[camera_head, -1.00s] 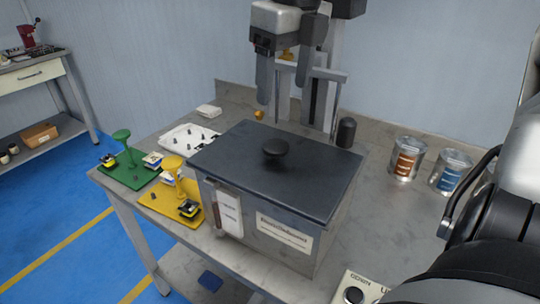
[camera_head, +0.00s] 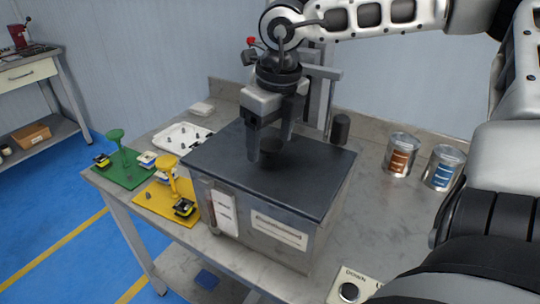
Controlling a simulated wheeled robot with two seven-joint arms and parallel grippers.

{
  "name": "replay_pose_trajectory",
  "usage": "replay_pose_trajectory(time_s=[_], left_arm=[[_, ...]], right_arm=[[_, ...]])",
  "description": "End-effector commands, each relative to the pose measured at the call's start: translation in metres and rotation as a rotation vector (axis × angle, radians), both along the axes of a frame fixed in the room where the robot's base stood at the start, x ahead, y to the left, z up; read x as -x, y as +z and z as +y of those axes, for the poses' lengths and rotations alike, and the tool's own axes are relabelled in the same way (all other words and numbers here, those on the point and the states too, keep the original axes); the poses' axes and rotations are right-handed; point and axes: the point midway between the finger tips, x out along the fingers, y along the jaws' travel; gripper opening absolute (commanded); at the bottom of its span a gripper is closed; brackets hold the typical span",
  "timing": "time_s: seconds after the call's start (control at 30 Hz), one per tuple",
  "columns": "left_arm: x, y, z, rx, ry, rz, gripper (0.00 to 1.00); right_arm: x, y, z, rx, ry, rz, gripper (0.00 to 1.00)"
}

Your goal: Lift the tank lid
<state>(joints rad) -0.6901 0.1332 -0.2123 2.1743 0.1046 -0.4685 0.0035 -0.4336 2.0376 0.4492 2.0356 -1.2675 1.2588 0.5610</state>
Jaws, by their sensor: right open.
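The tank (camera_head: 235,222) is a grey metal box on the table, with a flat dark lid (camera_head: 310,190) resting on it. A round black knob (camera_head: 274,163) stands at the middle of the lid. My right gripper (camera_head: 269,150) reaches down from above, its arm coming in from the right. Its two fingers are apart, one at the left of the knob and one behind it. They partly cover the knob, and I cannot tell whether they touch it. My left gripper is not in view.
A green stand (camera_head: 120,175) and a yellow stand (camera_head: 160,207) are left of the tank, with a white tray (camera_head: 166,136) behind. Two cans (camera_head: 400,154) (camera_head: 443,168) and a black cylinder (camera_head: 341,128) stand to the right. A button box (camera_head: 347,291) sits at the front edge.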

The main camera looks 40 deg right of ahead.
Motion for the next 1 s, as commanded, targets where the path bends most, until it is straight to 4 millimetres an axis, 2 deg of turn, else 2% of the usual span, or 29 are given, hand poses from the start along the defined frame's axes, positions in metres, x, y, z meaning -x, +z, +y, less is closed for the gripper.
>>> replay_pose_trajectory(time_s=[0.1,0.13,0.33,0.37,0.63,0.77,0.87,1.0], left_arm=[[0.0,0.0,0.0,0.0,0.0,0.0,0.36],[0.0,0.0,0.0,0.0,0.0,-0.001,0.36],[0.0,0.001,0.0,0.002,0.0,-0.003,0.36],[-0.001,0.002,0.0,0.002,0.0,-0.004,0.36],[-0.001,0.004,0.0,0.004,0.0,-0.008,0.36],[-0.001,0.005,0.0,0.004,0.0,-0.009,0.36],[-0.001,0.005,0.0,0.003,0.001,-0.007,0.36],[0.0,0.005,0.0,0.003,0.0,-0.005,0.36]], right_arm=[[0.0,0.0,0.0,0.0,0.0,0.0,0.69],[0.0,0.0,0.0,0.0,0.0,0.0,0.64],[0.0,0.001,0.0,0.0,0.0,0.0,0.08],[-0.001,0.002,0.0,0.0,0.0,-0.003,0.06],[-0.001,0.003,0.0,0.001,0.0,-0.003,0.06],[-0.001,0.01,0.0,0.002,0.0,-0.005,0.06],[-0.002,0.022,0.0,0.001,-0.001,-0.007,0.06],[-0.002,0.048,0.0,0.003,0.0,-0.009,0.06]])
